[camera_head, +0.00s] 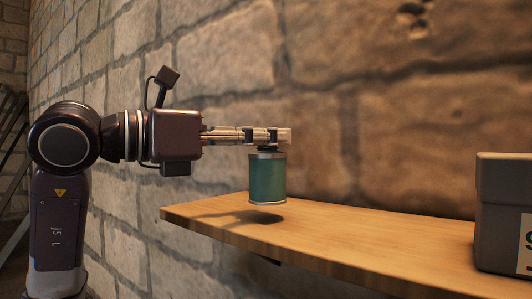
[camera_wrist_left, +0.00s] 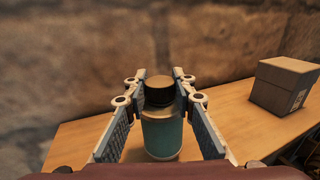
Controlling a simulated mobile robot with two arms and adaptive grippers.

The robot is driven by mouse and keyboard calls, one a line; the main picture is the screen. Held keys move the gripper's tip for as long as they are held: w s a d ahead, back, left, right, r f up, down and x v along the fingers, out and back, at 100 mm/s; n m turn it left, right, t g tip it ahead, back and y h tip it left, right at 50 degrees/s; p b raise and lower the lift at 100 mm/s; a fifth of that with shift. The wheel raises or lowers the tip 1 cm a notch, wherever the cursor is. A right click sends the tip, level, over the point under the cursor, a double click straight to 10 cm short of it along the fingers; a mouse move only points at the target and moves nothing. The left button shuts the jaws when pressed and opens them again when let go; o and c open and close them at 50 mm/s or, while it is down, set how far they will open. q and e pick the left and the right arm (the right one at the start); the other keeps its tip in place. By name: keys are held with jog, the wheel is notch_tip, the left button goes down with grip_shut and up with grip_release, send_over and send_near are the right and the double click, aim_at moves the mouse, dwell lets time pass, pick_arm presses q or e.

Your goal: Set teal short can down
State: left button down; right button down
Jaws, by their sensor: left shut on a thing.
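The teal short can (camera_head: 267,180) is upright with a metal rim and a dark cap on top. It hangs from my left gripper (camera_head: 283,136), which is shut on its cap. The can's bottom is over the wooden shelf (camera_head: 340,237) near its left end, and its shadow lies to the left on the wood; it looks slightly above the surface. In the left wrist view the can (camera_wrist_left: 162,135) sits between the two fingers of the left gripper (camera_wrist_left: 160,88), with the dark cap between the fingertips. My right gripper is not in view.
A grey box (camera_head: 503,210) with a white label stands on the shelf at the right; it also shows in the left wrist view (camera_wrist_left: 284,85). A stone wall (camera_head: 380,110) runs behind the shelf. The shelf between can and box is clear.

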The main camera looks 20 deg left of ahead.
aim_at(267, 169)
pick_arm(q)
notch_tip(267, 169, down, 2)
jog(key=shift+f, duration=0.35)
jog(key=c, duration=1.6)
grip_release()
jog(key=shift+f, duration=0.1)
